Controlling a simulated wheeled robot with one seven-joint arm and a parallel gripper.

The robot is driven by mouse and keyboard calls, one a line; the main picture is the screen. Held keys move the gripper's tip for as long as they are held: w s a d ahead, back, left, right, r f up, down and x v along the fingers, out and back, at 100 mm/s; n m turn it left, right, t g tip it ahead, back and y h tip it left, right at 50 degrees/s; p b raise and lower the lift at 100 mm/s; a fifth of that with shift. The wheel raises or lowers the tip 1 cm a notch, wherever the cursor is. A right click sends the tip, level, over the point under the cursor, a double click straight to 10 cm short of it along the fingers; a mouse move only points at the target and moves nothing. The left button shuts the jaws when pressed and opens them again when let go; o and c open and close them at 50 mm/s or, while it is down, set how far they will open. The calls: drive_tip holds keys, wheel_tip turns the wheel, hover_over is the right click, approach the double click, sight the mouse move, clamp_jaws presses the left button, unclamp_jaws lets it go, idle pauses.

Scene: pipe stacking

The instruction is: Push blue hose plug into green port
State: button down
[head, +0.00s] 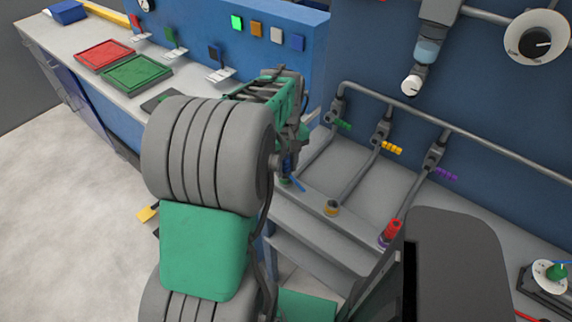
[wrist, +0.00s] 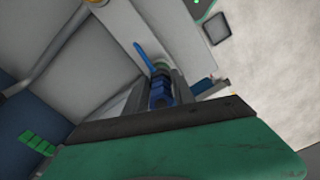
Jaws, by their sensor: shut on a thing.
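My gripper (head: 290,165) points down at the left end of the grey pipe ledge. In the wrist view its fingers (wrist: 160,106) are shut on the blue hose plug (wrist: 159,91). The plug shows as a small dark-blue ribbed piece, mostly hidden by the fingers. The green port (wrist: 161,66) lies just beyond the plug's tip, and a blue lever (wrist: 143,55) sticks out beside it. In the head view only a bit of the green port (head: 284,181) and the blue lever (head: 298,184) show below my gripper. Plug and port look close and roughly in line; I cannot tell how deep the plug sits.
A yellow port (head: 331,208) and a red plug (head: 391,229) on a purple port stand to the right along the ledge. Pipes with green (head: 342,125), yellow (head: 391,148) and purple (head: 445,173) valve handles rise behind. A workbench with red (head: 103,54) and green (head: 137,72) trays is at left.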

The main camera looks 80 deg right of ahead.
drive_tip(key=shift+f, duration=0.45)
drive_tip(key=c, duration=1)
unclamp_jaws()
drive_tip(key=shift+r, duration=0.1)
drive_tip(key=shift+o, duration=0.2)
